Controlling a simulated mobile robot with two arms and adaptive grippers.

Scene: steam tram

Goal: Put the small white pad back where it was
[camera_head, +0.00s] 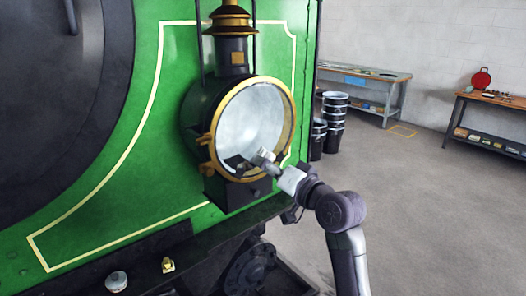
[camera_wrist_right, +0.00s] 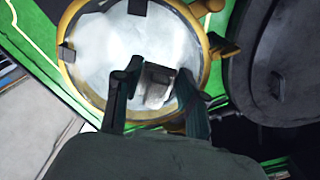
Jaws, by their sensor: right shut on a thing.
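My right gripper (camera_head: 262,163) is in front of the lower part of the round lamp (camera_head: 290,120) with the brass rim, on the green tram front. In the right wrist view my right gripper (camera_wrist_right: 153,92) has its two dark fingers on either side of a small whitish-grey pad (camera_wrist_right: 157,84) and is shut on it. The pad shows against the pale lamp face (camera_wrist_right: 115,45). I cannot tell whether it touches the lamp. My left gripper is not in view.
A ledge below the lamp carries a round grey-white knob-like thing (camera_head: 117,281) and a small brass fitting (camera_head: 168,265). Dark buckets (camera_head: 334,112), a workbench (camera_head: 366,74) and a table (camera_head: 490,101) stand behind at the right. The floor between is clear.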

